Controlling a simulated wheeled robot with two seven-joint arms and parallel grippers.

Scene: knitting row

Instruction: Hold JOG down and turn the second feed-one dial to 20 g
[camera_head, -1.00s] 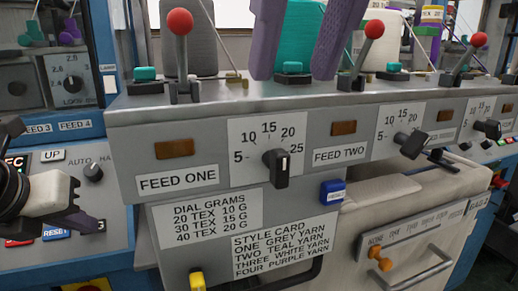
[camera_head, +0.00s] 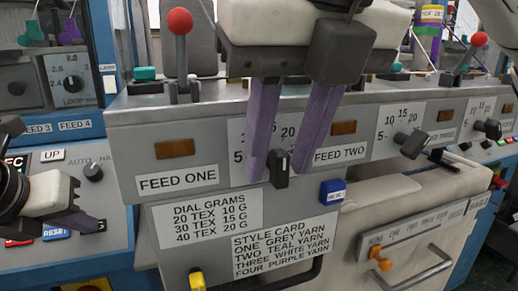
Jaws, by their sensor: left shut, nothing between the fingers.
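The feed-one dial (camera_head: 280,169) is a black knob on a white scale marked from 5; its 15 and 25 are now covered. I cannot tell its exact pointing. My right gripper (camera_head: 278,172) comes down from above with purple fingers, one on each side of the knob, close to it. I cannot tell whether they touch it. My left gripper (camera_head: 84,222) is shut and empty at the left control panel (camera_head: 120,190), its tips low over the row of buttons. No JOG label is readable; the gripper covers part of that row.
A red-balled lever (camera_head: 180,50) stands above the FEED ONE label (camera_head: 178,181). The dial grams card (camera_head: 205,222) reads 20 TEX 10 G, 30 TEX 15 G, 40 TEX 20 G. The FEED TWO dial (camera_head: 412,143) is further right.

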